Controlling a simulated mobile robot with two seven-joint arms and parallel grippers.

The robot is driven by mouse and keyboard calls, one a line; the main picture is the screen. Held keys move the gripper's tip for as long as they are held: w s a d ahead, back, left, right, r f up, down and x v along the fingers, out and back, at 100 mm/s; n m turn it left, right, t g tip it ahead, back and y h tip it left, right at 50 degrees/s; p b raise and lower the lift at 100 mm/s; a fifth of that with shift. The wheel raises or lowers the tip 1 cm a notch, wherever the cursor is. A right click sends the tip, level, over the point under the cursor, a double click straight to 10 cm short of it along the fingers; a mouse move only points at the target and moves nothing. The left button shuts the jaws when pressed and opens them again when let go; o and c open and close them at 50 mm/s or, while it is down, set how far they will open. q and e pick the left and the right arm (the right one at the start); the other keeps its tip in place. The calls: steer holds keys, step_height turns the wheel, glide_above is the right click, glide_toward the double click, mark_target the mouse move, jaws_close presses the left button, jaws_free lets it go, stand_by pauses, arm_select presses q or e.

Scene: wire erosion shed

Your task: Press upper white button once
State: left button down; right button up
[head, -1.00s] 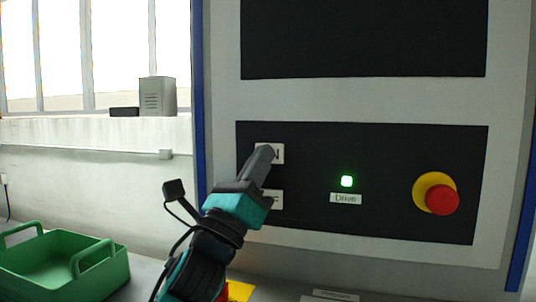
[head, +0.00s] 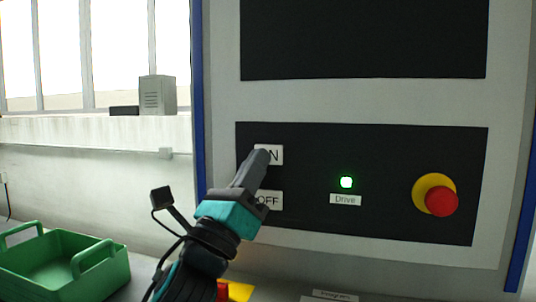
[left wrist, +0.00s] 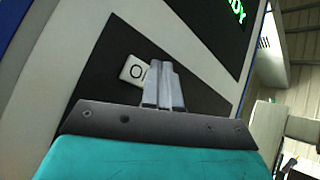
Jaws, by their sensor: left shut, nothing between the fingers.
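The upper white button (head: 273,155) is marked ON, though its left part is hidden behind my gripper. It sits on the black panel, above a second white button (head: 270,201) marked OFF. My left gripper (head: 261,153) is shut and empty, its tip over the left part of the upper button in the head view. I cannot tell whether it touches the button. In the left wrist view the shut fingers (left wrist: 163,80) point at the panel, and a white button (left wrist: 133,70) with part of its marking showing lies just left of them. My right gripper is not in view.
A lit green lamp (head: 346,182) stands above a Drive label (head: 345,199) on the panel. A red emergency knob (head: 441,201) on a yellow ring juts out at the right. A green crate (head: 110,271) stands at the lower left.

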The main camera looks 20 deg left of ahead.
arm_select(q)
steer(key=shift+s+p, duration=0.35)
steer(key=shift+s, duration=1.8)
